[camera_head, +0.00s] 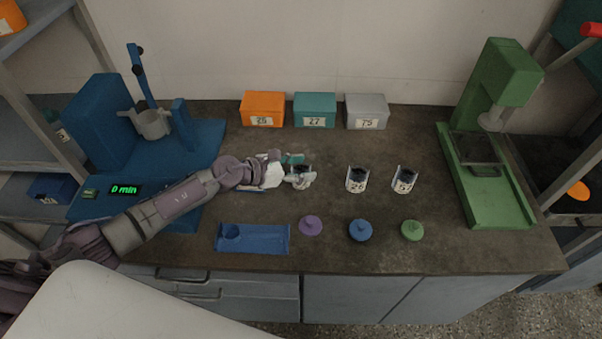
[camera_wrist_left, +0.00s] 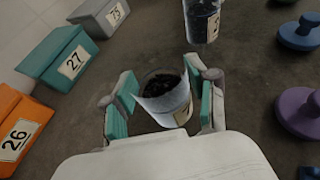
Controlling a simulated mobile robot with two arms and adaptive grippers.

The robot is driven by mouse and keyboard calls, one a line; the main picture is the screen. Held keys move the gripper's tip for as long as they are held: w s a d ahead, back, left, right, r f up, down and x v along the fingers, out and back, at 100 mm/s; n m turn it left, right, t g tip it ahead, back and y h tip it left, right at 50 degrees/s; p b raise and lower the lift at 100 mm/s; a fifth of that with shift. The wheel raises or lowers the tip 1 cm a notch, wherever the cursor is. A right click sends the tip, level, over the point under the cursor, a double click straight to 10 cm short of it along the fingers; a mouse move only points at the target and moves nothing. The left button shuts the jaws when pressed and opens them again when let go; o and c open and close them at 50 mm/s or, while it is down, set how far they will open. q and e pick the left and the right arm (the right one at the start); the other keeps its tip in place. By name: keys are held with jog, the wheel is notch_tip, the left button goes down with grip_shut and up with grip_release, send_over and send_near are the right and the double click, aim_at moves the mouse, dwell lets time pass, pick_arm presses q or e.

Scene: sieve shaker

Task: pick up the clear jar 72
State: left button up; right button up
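A clear jar (camera_wrist_left: 166,103) with dark granules and a pale label stands between the fingers of my left gripper (camera_wrist_left: 162,86) in the left wrist view. The fingers, with teal pads, are open around it, one on each side. Its label number is turned away and cannot be read. In the head view my left gripper (camera_head: 297,171) largely covers this jar. Two similar jars stand to its right: one (camera_head: 357,180) labelled what looks like 26, and another (camera_head: 404,180) whose number is unclear. My right gripper is not in view.
Orange (camera_head: 262,109), teal (camera_head: 314,110) and grey (camera_head: 366,111) boxes line the back. Purple (camera_head: 311,226), blue (camera_head: 360,230) and green (camera_head: 412,231) lids and a blue tray (camera_head: 272,240) lie in front. A blue machine (camera_head: 100,125) stands left, a green press (camera_head: 500,85) right.

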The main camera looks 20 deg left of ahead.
pick_arm(q)
jog(key=c, duration=0.8)
jog(key=shift+o, duration=0.2)
